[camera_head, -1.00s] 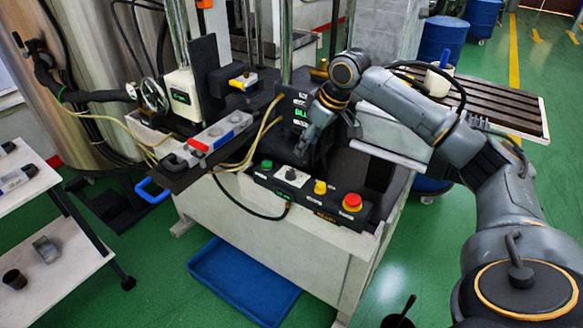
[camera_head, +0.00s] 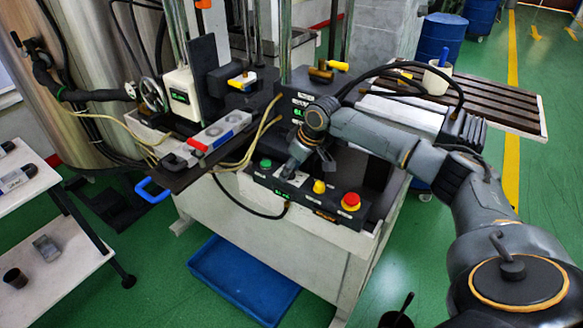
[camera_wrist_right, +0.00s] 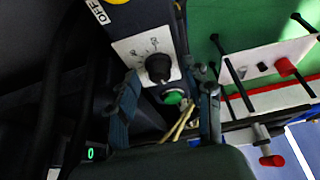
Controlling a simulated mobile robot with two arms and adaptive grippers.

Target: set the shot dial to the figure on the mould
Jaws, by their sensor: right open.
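The shot dial is a black knob on a white marked plate (camera_wrist_right: 158,68) in the right wrist view. Whether a finger touches the dial cannot be told. A grey block with red and blue parts (camera_head: 222,130) lies on the machine's dark rail; no figure on it is readable. My left gripper is out of view.
The panel also has a yellow button (camera_head: 319,187) and a red mushroom button (camera_head: 350,201) close to my right gripper. Yellow hoses (camera_head: 262,122) run behind it. A blue tray (camera_head: 243,280) lies on the floor; a white shelf cart (camera_head: 60,250) stands left.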

